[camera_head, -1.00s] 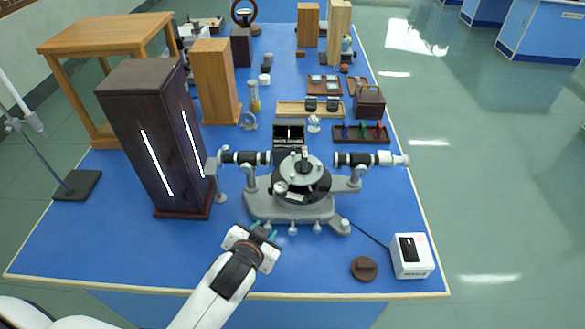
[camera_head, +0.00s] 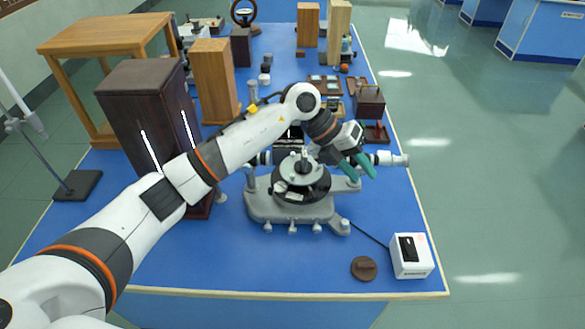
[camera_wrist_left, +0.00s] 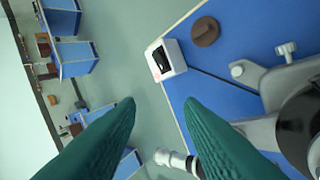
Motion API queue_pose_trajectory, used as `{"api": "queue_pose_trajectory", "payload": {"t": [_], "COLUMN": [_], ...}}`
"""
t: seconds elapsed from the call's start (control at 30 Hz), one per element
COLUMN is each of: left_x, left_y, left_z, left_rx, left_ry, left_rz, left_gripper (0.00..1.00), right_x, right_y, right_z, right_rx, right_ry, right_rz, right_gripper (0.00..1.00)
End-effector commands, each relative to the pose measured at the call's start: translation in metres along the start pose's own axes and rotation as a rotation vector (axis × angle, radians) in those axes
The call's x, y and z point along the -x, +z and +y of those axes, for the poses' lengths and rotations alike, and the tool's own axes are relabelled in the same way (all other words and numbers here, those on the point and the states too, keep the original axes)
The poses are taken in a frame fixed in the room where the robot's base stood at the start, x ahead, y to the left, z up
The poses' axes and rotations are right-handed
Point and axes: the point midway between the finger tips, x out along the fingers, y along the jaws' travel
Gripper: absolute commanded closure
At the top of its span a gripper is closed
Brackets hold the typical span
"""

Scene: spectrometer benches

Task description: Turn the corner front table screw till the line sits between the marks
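The grey spectrometer (camera_head: 262,205) stands on the blue bench, with its round table (camera_head: 298,170) in the middle and screw knobs (camera_head: 293,228) along the base front. The small screws under the table are too small to tell apart, and I cannot make out a line or marks. My left gripper (camera_head: 365,178) hangs above the spectrometer's right-hand tube (camera_head: 388,159), its green fingers apart and empty. In the left wrist view its fingers (camera_wrist_left: 160,103) are spread, with a tube end (camera_wrist_left: 175,159) between and below them. The spectrometer's base (camera_wrist_left: 262,130) is at right. My right gripper is not in view.
A white box (camera_head: 411,257) with a cable and a brown disc (camera_head: 364,268) lie at the front right. A dark lamp housing (camera_head: 140,110) stands at left, partly behind my left arm. The bench front left of the disc is clear.

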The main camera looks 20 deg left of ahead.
Motion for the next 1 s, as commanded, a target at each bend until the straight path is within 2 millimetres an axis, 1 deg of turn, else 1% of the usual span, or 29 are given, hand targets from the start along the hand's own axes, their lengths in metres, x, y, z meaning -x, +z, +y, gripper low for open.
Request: {"api": "queue_pose_trajectory", "payload": {"t": [0.03, 0.07, 0.1, 0.2, 0.3, 0.4, 0.47, 0.57, 0.8, 1.0], "left_x": [0.020, 0.032, 0.048, 0.088, 0.116, 0.128, 0.128, 0.120, 0.085, 0.059], "left_y": [-0.009, -0.013, -0.016, -0.022, -0.023, -0.023, -0.022, -0.020, -0.013, -0.009], "left_z": [-0.021, -0.033, -0.049, -0.076, -0.090, -0.096, -0.099, -0.106, -0.137, -0.160], "left_rx": [0.008, 0.022, 0.043, 0.106, 0.158, 0.185, 0.190, 0.191, 0.190, 0.188], "left_ry": [-0.149, -0.235, -0.343, -0.554, -0.683, -0.740, -0.750, -0.750, -0.746, -0.745], "left_rz": [-0.013, -0.024, -0.036, -0.050, -0.055, -0.059, -0.061, -0.064, -0.066, -0.064], "left_gripper": [0.66, 0.66, 0.66, 0.66, 0.66, 0.66, 0.66, 0.66, 0.66, 0.66], "right_x": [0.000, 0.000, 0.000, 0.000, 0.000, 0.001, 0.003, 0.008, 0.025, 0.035], "right_y": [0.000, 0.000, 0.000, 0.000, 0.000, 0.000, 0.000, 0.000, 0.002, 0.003], "right_z": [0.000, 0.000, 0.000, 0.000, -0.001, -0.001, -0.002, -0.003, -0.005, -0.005], "right_rx": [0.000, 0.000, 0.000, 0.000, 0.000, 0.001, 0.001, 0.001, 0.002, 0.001], "right_ry": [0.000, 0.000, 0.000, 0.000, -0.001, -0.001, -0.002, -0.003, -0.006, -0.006], "right_rz": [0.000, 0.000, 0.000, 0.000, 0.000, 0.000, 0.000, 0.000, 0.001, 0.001], "right_gripper": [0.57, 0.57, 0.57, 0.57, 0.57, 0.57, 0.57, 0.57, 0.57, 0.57]}}
